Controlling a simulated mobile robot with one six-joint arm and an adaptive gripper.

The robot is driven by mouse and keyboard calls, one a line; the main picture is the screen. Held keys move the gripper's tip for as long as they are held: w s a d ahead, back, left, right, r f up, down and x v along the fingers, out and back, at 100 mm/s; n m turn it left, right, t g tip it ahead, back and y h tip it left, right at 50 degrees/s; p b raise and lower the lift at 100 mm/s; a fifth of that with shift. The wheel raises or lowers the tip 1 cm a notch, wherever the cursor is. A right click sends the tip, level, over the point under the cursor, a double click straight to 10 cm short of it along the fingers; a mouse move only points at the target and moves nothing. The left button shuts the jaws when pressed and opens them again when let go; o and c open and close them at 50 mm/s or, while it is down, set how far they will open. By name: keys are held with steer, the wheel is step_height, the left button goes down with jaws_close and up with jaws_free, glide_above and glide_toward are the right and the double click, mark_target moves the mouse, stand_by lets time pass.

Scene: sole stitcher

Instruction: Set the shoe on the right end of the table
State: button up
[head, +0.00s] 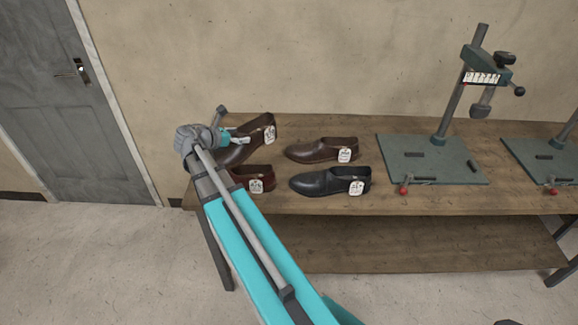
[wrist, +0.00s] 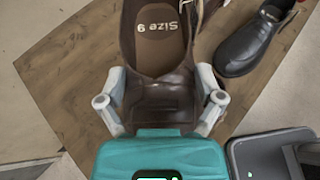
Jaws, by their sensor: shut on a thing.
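My gripper (head: 232,138) is at the left end of the wooden table (head: 400,203). It is shut on a dark brown shoe (head: 256,133) with a white tag. In the wrist view the fingers (wrist: 160,103) grip both sides of this shoe (wrist: 150,85), and "Size 9" shows on its insole. The shoe looks tilted in the head view; I cannot tell whether it touches the table. A reddish-brown shoe (head: 262,178) is in front of it, partly hidden by my arm. A brown shoe (head: 312,150) and a black shoe (head: 318,183) stand to the right.
A stitching machine (head: 432,160) with a green base stands right of the shoes. A second one (head: 545,160) is at the right edge of the view. A lower shelf (head: 420,245) runs under the table. A grey door (head: 65,100) is at the left.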

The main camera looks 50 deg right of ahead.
steer(key=shift+w, duration=0.15)
stand_by(0.5)
steer(key=shift+w+d+f+b, duration=0.7)
steer(key=shift+w+f+b, duration=0.8)
steer(key=shift+w, duration=0.55)
steer(key=shift+w+d+f+b, duration=0.7)
steer(key=shift+w+f+b, duration=0.85)
steer(key=shift+w, duration=0.5)
steer(key=shift+w+d+f+b, duration=0.7)
steer(key=shift+w+f+b, duration=0.8)
steer(key=shift+w, duration=0.55)
steer(key=f+b, duration=0.4)
steer(key=shift+w+d, duration=0.1)
steer(key=shift+w, duration=0.25)
